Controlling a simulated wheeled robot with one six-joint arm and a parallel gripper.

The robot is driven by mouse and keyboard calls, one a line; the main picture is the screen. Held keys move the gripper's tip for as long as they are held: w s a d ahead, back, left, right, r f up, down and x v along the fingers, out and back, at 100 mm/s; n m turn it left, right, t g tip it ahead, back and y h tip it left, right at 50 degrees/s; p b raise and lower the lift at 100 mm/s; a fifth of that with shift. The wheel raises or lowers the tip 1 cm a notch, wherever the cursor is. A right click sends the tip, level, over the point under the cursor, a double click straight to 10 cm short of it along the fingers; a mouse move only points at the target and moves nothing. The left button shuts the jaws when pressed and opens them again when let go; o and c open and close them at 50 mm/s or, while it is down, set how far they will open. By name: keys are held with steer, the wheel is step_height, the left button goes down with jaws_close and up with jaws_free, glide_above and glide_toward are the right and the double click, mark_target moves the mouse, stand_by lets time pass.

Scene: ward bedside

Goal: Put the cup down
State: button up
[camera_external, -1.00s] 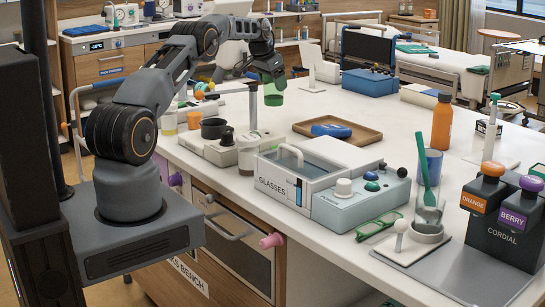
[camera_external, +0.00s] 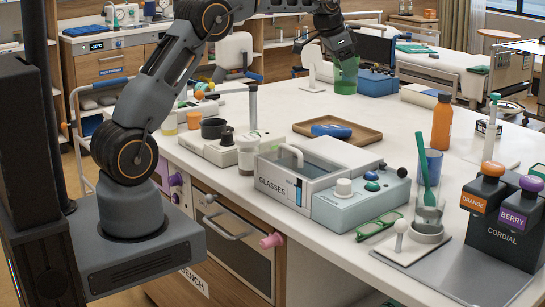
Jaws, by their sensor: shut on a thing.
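A green translucent cup (camera_external: 345,77) is held upright in the air at the back of the white bench. My gripper (camera_external: 344,60) is shut on the cup at its upper part, with the arm reaching out over the bench. The cup is apart from the bench top and shows in front of a blue box (camera_external: 371,82). The fingertips are small and partly hidden behind or against the cup.
A wooden tray (camera_external: 365,136) with a blue item lies below and nearer. A glasses case unit (camera_external: 290,185), an orange bottle (camera_external: 442,122), a blue tumbler (camera_external: 430,160) and a cordial dispenser (camera_external: 503,225) stand on the bench. Bare white top (camera_external: 290,108) shows left of the tray.

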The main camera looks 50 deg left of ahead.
steer(key=s+d+f+m, duration=0.2)
steer(key=s+d+f, duration=0.4)
steer(key=s+d, duration=0.15)
steer(key=shift+h, duration=0.3)
steer(key=shift+w+d+f+p, duration=0.2)
steer(key=shift+w+f+p, duration=0.65)
steer(key=shift+w+f, duration=1.3)
steer(key=shift+w+d+f+p, duration=0.2)
steer(key=shift+w+f+p, duration=0.65)
steer(key=shift+w+f, duration=1.3)
steer(key=shift+w+d+f+p, duration=0.2)
steer(key=shift+w+f+p, duration=0.65)
steer(key=shift+w+f, duration=1.3)
steer(key=shift+f, duration=0.1)
steer(key=o, duration=0.9)
steer(key=shift+r, duration=0.2)
